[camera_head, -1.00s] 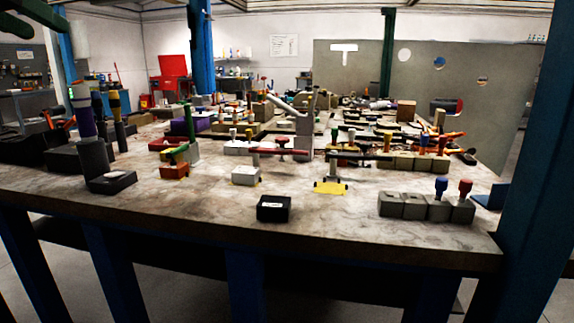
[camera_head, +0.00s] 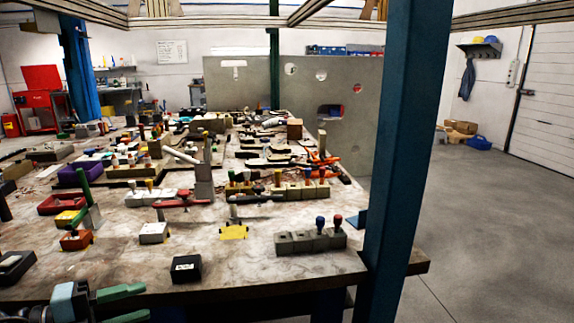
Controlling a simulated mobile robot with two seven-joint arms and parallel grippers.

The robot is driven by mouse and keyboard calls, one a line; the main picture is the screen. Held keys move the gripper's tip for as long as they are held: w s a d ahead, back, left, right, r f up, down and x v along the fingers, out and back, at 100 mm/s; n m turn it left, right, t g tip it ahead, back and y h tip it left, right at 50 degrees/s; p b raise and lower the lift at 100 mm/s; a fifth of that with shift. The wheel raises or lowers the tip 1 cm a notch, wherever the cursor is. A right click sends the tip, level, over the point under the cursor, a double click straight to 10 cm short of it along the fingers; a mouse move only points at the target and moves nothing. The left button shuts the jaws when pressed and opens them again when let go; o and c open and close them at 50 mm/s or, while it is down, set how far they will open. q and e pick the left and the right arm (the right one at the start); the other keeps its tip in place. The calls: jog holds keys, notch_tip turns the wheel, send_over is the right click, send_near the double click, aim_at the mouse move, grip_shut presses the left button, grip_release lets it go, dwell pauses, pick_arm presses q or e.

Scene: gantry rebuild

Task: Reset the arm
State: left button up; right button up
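My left gripper (camera_head: 137,304) shows at the bottom left of the head view, over the front edge of the workbench (camera_head: 250,265). Its two green fingers are apart with nothing between them. The lower finger is partly cut off by the picture's edge. My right gripper is not in view.
A black box (camera_head: 186,269) sits on the bench's front edge, right of my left gripper. A row of grey blocks (camera_head: 292,243) with blue and red knobs stands further right. A blue post (camera_head: 398,160) rises at the bench's right end. Open floor (camera_head: 490,230) lies to its right.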

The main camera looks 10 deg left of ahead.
pick_arm(q)
jog(key=s+d+f+n+t+y+p, duration=0.1)
jog(key=s+d+f+n+y+p, duration=0.1)
jog(key=s+f+n+y+p, duration=0.55)
jog(key=s+d+f+n+t+y+p, duration=0.1)
jog(key=s+d+f+n+y+p, duration=0.15)
jog(key=s+f+n, duration=0.95)
jog(key=s+d+f+n+g+p, duration=0.1)
jog(key=s+d+n+g+p, duration=0.1)
jog(key=s, duration=0.4)
jog(key=s+d+f+n+g+p, duration=0.1)
jog(key=s+d+n+g, duration=0.1)
jog(key=s+d, duration=0.3)
jog(key=shift+s+d+n+p, duration=0.25)
jog(key=shift+s+n+p, duration=0.1)
jog(key=shift+s+p, duration=0.1)
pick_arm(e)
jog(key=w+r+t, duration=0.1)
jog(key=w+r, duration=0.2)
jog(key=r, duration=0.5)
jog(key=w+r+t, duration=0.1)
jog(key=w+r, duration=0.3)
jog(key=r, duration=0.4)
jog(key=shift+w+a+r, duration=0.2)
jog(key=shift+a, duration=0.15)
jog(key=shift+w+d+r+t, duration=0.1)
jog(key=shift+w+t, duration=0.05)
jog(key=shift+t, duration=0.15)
